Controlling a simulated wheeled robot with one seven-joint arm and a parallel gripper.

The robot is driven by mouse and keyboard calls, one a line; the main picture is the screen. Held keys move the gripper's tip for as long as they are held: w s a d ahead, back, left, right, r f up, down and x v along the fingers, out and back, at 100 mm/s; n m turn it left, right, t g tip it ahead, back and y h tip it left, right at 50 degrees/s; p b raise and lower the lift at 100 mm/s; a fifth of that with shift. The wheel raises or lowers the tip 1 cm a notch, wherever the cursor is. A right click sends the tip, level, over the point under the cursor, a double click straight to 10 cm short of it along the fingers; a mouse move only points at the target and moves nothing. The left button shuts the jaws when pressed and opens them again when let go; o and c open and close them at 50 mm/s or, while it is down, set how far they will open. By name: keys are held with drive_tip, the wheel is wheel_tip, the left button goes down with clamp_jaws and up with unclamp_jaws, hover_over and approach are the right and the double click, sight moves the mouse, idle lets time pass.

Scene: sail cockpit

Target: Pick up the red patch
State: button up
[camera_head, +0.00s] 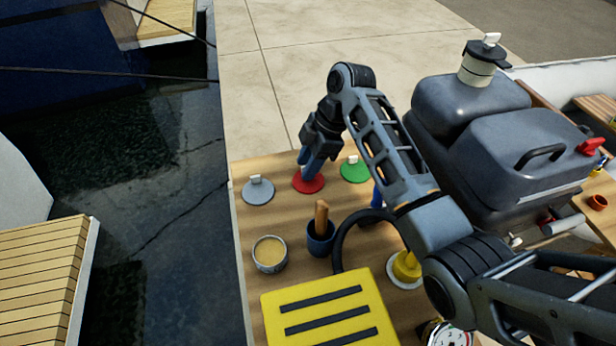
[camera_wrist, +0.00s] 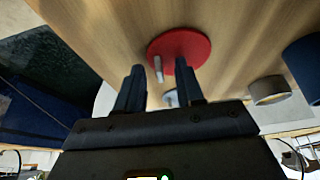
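The red patch (camera_head: 309,184) is a flat round disc on the wooden table in the head view, between a grey patch and a green patch. In the wrist view the red patch (camera_wrist: 192,43) shows a pale upright grip peg (camera_wrist: 158,69). My gripper (camera_head: 312,165) points down over the red patch and hides its peg in the head view. In the wrist view my gripper (camera_wrist: 160,68) is open, with the peg between the two fingertips and a gap on each side. The right finger overlaps the disc's edge in the picture.
A grey patch (camera_head: 258,192) lies left and a green patch (camera_head: 354,171) right. Nearer stand a tin (camera_head: 269,254), a blue cup (camera_head: 320,240) with a wooden handle, and a yellow slotted box (camera_head: 325,301). A large grey container (camera_head: 490,130) stands right. Water lies beyond the table's left edge.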

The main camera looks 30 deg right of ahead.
clamp_jaws()
drive_tip(key=shift+r, duration=0.1)
idle(0.5)
